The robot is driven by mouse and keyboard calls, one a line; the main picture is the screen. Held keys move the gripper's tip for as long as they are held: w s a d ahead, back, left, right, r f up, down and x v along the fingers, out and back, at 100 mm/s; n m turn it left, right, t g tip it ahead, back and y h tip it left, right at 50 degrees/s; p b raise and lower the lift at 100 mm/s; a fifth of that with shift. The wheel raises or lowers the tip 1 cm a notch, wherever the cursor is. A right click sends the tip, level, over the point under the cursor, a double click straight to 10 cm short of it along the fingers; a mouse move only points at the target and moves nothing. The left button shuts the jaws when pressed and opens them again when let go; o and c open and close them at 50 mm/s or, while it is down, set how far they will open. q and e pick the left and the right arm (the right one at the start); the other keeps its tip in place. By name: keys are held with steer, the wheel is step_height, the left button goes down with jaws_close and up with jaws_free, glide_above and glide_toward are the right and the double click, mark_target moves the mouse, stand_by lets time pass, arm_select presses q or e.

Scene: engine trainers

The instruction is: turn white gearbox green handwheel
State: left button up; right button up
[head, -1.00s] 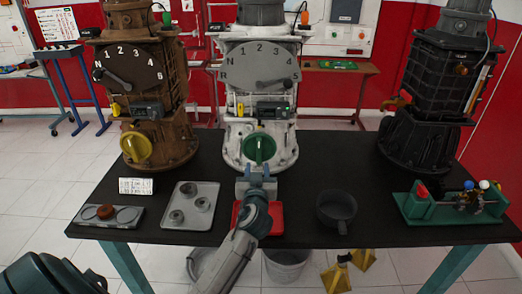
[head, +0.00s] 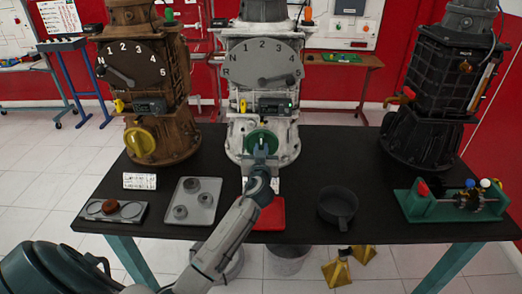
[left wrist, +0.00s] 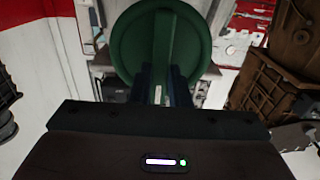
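The white gearbox (head: 234,132) stands at the back middle of the dark table, between a brown and a black gearbox. Its green handwheel (head: 251,136) is low on its front, partly covered by my left gripper (head: 262,150). In the left wrist view the round handwheel (left wrist: 120,45) faces me, its raised bar upright. The two fingers (left wrist: 162,88) of the left gripper stand close on either side of the bar and look shut on it. The pointer on the white gearbox's dial (head: 263,60) points right. My right gripper is not in view.
The brown gearbox (head: 150,105) with a yellow handwheel (head: 143,140) is left, the black gearbox (head: 428,105) right. A grey tray (head: 190,212), a red tray (head: 270,222), a dark pan (head: 338,204) and a green fixture (head: 428,208) lie along the table's front.

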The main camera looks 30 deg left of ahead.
arm_select(q)
jaws_close()
steer(key=m, duration=0.4)
steer(key=shift+w+d+m, duration=0.1)
steer(key=shift+d+m, duration=0.05)
steer(key=shift+m, duration=0.15)
steer(key=m+p, duration=0.1)
steer(key=m, duration=0.4)
steer(key=f+m+p, duration=0.1)
steer(key=m+p, duration=0.1)
steer(key=m, duration=0.3)
steer(key=m+p, duration=0.1)
steer(key=m, duration=0.5)
steer(key=shift+w+d+f, duration=0.1)
steer(key=shift+d+f, duration=0.05)
steer(key=shift+d, duration=0.1)
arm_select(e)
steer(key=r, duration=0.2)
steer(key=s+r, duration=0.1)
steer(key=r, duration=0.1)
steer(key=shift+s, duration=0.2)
